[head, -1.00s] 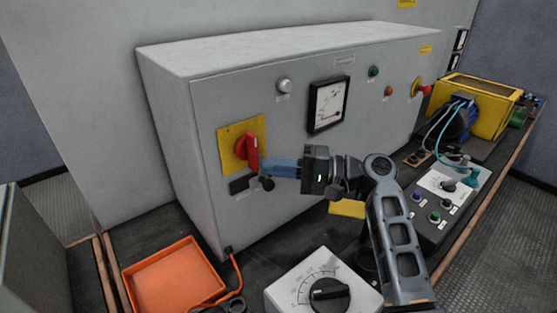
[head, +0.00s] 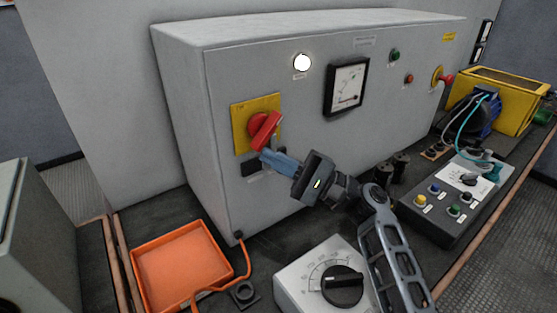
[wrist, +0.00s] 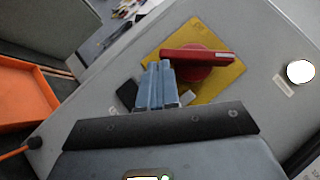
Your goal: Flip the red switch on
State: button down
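The red switch handle (head: 265,130) is on a yellow plate (head: 241,112) on the front of the grey cabinet. In the head view it is slanted, with its upper end to the right. It also shows in the wrist view (wrist: 197,54), lying across the plate. My gripper (head: 267,154) has its blue fingers close together, with nothing visible between them. The fingertips (wrist: 158,66) are at the handle's lower end; I cannot tell whether they touch it. The round lamp (head: 302,62) on the cabinet glows white.
An orange tray (head: 136,262) lies at lower left with an orange cable beside it. A grey dial box (head: 292,282) stands below my arm. A control box (head: 432,225) and a yellow unit (head: 510,82) are at right. A meter (head: 346,86) is right of the switch.

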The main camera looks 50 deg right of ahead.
jog(key=shift+w+a, duration=0.1)
jog(key=shift+a, duration=0.15)
dwell(0.4)
jog(key=b+v, duration=0.2)
jog(key=v, duration=0.6)
jog(key=shift+d, duration=0.1)
dwell(0.4)
